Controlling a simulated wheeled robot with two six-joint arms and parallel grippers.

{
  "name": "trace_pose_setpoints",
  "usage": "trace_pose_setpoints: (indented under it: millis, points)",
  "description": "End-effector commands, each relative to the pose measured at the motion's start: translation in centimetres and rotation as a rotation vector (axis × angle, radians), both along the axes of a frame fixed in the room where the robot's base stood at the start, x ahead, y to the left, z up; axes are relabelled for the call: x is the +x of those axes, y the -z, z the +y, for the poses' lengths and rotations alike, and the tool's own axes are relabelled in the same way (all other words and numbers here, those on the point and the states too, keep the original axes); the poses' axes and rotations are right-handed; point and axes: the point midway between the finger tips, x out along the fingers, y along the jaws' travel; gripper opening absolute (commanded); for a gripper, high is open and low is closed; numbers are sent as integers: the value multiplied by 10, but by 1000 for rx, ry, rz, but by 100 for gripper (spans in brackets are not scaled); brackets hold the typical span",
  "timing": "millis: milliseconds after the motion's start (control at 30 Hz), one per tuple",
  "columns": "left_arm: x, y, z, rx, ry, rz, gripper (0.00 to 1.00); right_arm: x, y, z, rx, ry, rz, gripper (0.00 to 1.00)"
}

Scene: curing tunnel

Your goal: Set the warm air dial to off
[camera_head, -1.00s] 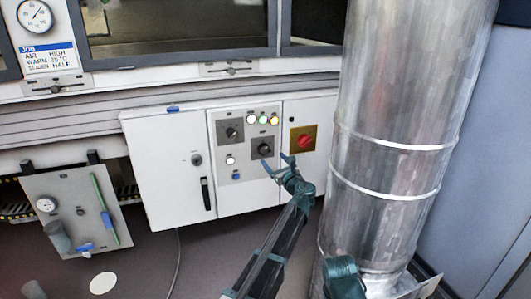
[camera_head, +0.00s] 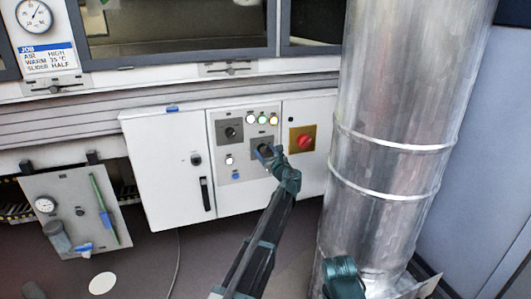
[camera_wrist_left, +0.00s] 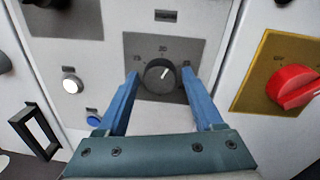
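The dial my left gripper is at, a dark round knob with a white mark, sits on a grey plate; it shows in the left wrist view (camera_wrist_left: 160,75). Its mark points up and slightly right. A number is printed above it and small lettering to its left, too blurred to read surely. My left gripper (camera_wrist_left: 160,88) is open, with one blue finger on each side of the knob and gaps showing. In the head view the left gripper (camera_head: 266,153) partly hides this dial's plate (camera_head: 256,142). My right gripper's fingers do not show.
A second dial (camera_head: 231,132) is up and left. Several lamps (camera_head: 262,118) sit above. A red switch on a yellow plate (camera_head: 303,140) is close on the right. A white button (camera_wrist_left: 72,84) and a door handle (camera_wrist_left: 36,132) are left. A large metal duct (camera_head: 390,120) stands right.

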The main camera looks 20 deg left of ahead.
Motion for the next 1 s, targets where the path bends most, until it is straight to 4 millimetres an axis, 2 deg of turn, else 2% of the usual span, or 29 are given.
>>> trace_pose_setpoints:
  millis: [33, 300, 367, 667, 1000]
  points:
    - [0, 0, 0, 0, 0, 0, 58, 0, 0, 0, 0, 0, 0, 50]
    - [0, 0, 0, 0, 0, 0, 9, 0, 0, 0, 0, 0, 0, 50]
    - [0, 0, 0, 0, 0, 0, 0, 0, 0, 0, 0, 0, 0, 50]
    - [0, 0, 0, -37, 0, -25, 0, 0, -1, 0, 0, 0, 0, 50]
    - [-1, -1, 1, -245, -1, -165, 0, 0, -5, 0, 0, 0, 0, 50]
